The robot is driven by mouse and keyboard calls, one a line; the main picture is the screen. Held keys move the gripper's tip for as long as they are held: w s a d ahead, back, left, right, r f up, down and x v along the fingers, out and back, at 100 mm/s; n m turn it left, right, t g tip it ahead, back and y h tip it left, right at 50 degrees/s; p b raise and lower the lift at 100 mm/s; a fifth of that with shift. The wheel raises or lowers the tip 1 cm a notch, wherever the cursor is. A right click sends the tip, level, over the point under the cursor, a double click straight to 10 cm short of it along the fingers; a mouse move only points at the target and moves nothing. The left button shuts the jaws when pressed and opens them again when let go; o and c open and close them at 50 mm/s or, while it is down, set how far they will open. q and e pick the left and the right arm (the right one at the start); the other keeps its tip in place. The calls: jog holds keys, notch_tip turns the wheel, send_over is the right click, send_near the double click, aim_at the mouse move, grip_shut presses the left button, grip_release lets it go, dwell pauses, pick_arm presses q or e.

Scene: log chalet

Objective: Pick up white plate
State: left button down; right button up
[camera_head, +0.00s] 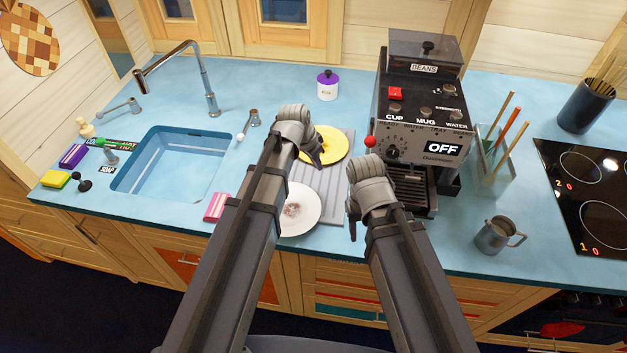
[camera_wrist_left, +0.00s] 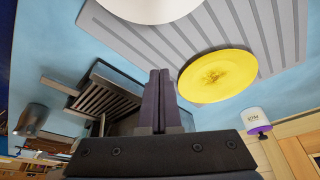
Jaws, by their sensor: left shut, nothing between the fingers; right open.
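The white plate (camera_head: 299,211) lies at the front of the counter, on or against the grey ribbed drain mat (camera_head: 341,211), with a brownish smudge at its middle. My left arm covers its left part. Its edge also shows at the top of the left wrist view (camera_wrist_left: 152,8). My left gripper (camera_head: 318,160) is shut and empty, above the mat between the white plate and a yellow plate (camera_head: 331,141); its closed fingers show in the left wrist view (camera_wrist_left: 158,98). My right gripper (camera_head: 350,225) is open and empty, right of the white plate, near the mat's right edge.
The coffee machine (camera_head: 425,110) stands right of the mat. A blue sink (camera_head: 160,178) lies to the left, with a pink sponge (camera_head: 215,207) between it and the white plate. A metal jug (camera_head: 497,236) stands at the right. A purple-lidded jar (camera_head: 327,87) stands behind the yellow plate.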

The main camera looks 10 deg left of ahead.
aim_at(326, 183)
pick_arm(q)
jog(key=b+x, duration=1)
jog(key=x, duration=0.1)
jog(key=shift+a, duration=0.1)
pick_arm(e)
notch_tip(326, 183, down, 10)
jog(key=shift+f, duration=0.15)
pick_arm(q)
jog(key=s+a, duration=0.1)
jog(key=s+a+r, duration=0.1)
jog(key=shift+s+p, duration=0.35)
pick_arm(e)
jog(key=shift+r, duration=0.45)
pick_arm(q)
jog(key=shift+s+a, duration=0.3)
jog(key=shift+s, duration=0.1)
jog(key=shift+w, duration=0.1)
